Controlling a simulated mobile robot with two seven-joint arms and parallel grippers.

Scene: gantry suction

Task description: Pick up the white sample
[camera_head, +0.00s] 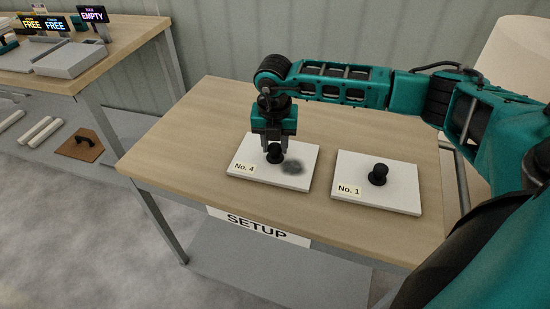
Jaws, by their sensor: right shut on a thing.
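Two white samples, each a flat plate with a black knob, lie on the wooden table (200,150). The left white sample (298,180) is labelled No. 4 and has a dark smudge right of its knob (275,153). The right white sample (400,196) is labelled No. 1, and its knob (378,174) is free. My right gripper (274,146) points down over the No. 4 sample and is shut on its knob. The plate appears to rest on the table. My left gripper is not in view.
A SETUP sign (258,226) hangs on the table's front edge. At the left, another table (90,72) carries grey trays and display signs reading FREE and EMPTY.

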